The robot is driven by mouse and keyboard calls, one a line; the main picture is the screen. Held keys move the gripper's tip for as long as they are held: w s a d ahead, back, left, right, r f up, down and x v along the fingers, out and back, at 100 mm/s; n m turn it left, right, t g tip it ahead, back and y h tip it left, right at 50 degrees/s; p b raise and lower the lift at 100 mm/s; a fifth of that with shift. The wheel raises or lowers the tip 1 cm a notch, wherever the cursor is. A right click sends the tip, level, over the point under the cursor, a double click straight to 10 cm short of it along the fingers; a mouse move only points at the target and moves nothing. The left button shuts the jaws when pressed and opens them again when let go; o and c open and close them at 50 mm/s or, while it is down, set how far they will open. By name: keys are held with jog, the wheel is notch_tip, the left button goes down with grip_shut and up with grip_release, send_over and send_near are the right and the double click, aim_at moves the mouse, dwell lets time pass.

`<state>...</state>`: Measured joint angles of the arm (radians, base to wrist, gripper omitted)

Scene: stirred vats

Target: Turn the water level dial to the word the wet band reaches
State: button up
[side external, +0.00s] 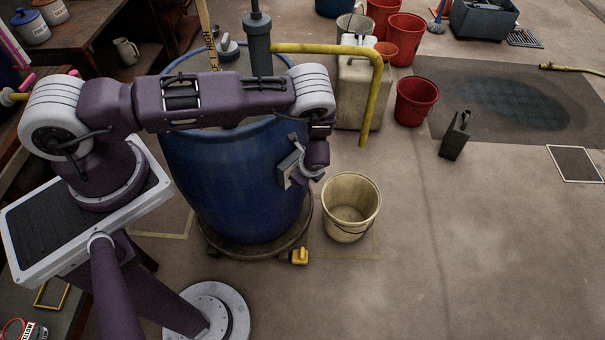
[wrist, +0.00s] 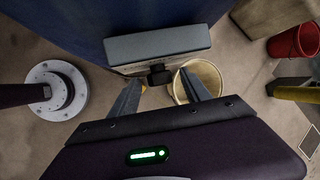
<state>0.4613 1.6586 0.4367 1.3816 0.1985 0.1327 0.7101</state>
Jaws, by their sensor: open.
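A blue vat (side external: 232,185) stands on a round wheeled base. A grey box (side external: 291,167) is fixed to its right side; in the wrist view its edge (wrist: 158,44) faces me. A small black knob (wrist: 159,75), seemingly the dial, sticks out from the box. My gripper (wrist: 160,79) is open, with one finger on each side of the knob; I cannot tell whether either touches it. In the side view my gripper (side external: 303,180) is at the box and hides its face. No dial words are readable. A wooden stick (side external: 208,30) with dark markings stands in the vat; no wet band is clear.
A cream bucket (side external: 351,208) stands just right of the vat. A yellow pipe (side external: 375,95) hangs down behind my gripper, before a pale canister (side external: 352,85). A red bucket (side external: 415,101) and a dark can (side external: 455,137) stand farther right. The lower right floor is clear.

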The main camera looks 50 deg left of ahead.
jog(key=shift+w+a+f, duration=0.1)
jog(key=shift+a+f, duration=0.1)
jog(key=shift+f, duration=0.25)
grip_shut()
